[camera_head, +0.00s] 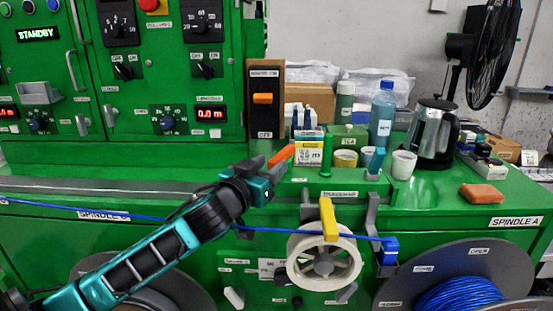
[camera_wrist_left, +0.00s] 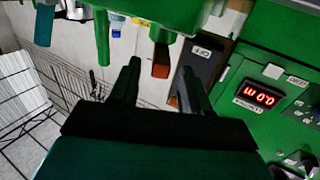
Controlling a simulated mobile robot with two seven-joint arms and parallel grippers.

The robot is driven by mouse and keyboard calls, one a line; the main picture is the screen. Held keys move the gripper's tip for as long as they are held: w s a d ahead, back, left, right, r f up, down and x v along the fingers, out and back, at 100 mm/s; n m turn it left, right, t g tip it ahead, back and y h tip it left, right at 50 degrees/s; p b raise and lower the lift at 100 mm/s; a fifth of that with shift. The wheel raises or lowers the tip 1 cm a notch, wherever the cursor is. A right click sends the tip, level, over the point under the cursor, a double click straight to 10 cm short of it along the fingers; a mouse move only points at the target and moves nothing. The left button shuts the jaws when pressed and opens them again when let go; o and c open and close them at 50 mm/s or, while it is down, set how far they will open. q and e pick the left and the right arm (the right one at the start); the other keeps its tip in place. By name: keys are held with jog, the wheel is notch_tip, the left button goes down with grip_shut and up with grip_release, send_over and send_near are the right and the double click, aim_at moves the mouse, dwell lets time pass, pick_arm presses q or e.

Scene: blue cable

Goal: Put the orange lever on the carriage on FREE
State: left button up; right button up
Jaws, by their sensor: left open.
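The orange lever (camera_head: 281,156) stands tilted at the front of the green bench top, just beyond my left gripper (camera_head: 266,167). In the left wrist view the orange lever (camera_wrist_left: 161,61) shows between the tips of my open left gripper (camera_wrist_left: 158,75), with a gap on both sides. I see no clear contact. The carriage body under the lever is mostly hidden by my gripper in the head view, and I cannot read a FREE mark or tell the lever's setting. My right gripper is not in view.
The blue cable (camera_head: 130,215) passes behind my left arm toward the white roller (camera_head: 324,261) with a yellow arm (camera_head: 328,219). A green post (camera_head: 327,152), bottles and cups stand close to the right.

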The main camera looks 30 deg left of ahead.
pick_arm(q)
jog(key=shift+w+a, duration=0.2)
jog(key=shift+w, duration=1.8)
jog(key=shift+c, duration=0.5)
grip_shut()
